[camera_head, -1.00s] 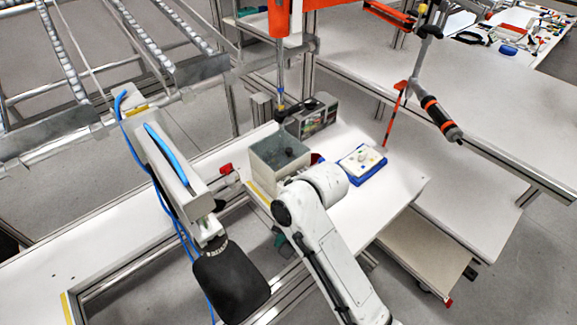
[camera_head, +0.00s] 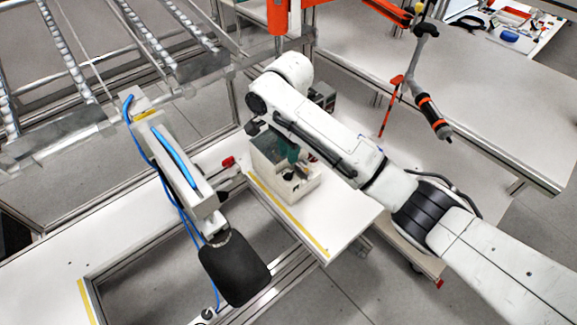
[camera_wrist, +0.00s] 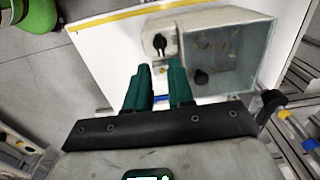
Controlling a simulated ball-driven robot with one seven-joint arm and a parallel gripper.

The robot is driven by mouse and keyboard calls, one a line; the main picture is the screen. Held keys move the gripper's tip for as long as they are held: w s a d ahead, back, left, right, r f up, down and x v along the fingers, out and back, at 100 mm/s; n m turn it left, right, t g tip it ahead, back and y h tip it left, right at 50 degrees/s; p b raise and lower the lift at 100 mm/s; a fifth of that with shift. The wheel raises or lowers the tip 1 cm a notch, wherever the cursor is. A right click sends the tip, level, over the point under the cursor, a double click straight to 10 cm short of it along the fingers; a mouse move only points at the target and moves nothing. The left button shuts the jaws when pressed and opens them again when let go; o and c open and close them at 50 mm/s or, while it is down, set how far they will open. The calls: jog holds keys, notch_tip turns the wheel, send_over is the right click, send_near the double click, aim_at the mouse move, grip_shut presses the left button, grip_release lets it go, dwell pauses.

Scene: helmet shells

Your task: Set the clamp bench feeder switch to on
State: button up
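The clamp bench feeder (camera_head: 297,188) is a beige box with a see-through grey bin, standing on the white bench. In the wrist view the feeder (camera_wrist: 195,32) has a dark rotary switch (camera_wrist: 160,42) on its beige face, beside the bin. In the head view my arm hides part of the feeder.
A yellow strip (camera_head: 288,215) marks the bench's near edge. A clamp arm with a black pad (camera_head: 235,268) and blue hose stands to the left. A red knob (camera_head: 228,162) sits left of the feeder. An orange-banded tool (camera_head: 433,112) hangs at right.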

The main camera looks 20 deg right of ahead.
aim_at(289, 173)
notch_tip(289, 173, down, 8)
jog(key=shift+r+p, duration=0.25)
jog(key=shift+p, duration=0.2)
grip_shut()
